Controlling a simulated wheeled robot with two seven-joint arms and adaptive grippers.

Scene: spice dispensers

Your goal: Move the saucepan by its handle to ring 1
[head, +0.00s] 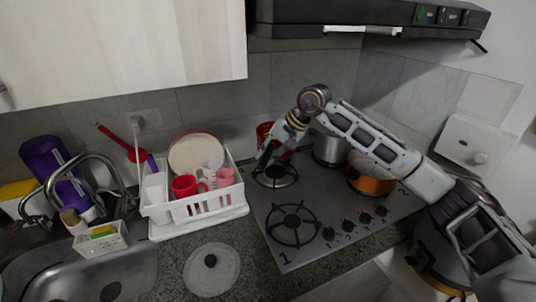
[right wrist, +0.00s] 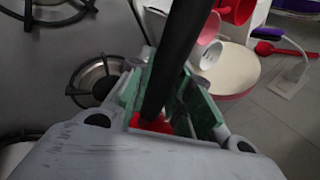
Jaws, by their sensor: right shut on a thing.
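A red saucepan (head: 264,132) is partly visible behind my right gripper at the back left of the hob; most of its body is hidden. Its black handle (right wrist: 176,55) runs between the green pads of my right gripper (right wrist: 172,100) in the right wrist view, with a red end (right wrist: 152,122) at its base. In the head view my right gripper (head: 268,154) is shut on it, near the back-left ring (head: 275,175). Whether the pan touches the hob is unclear. Ring 1 (head: 293,222), at the front left by the printed 1, is bare. My left gripper is out of view.
A steel pot (head: 329,150) and a copper pot (head: 371,178) stand on the right of the hob. A white dish rack (head: 205,210) with a plate and red cups is left of the hob. A glass lid (head: 212,272) lies on the counter in front.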

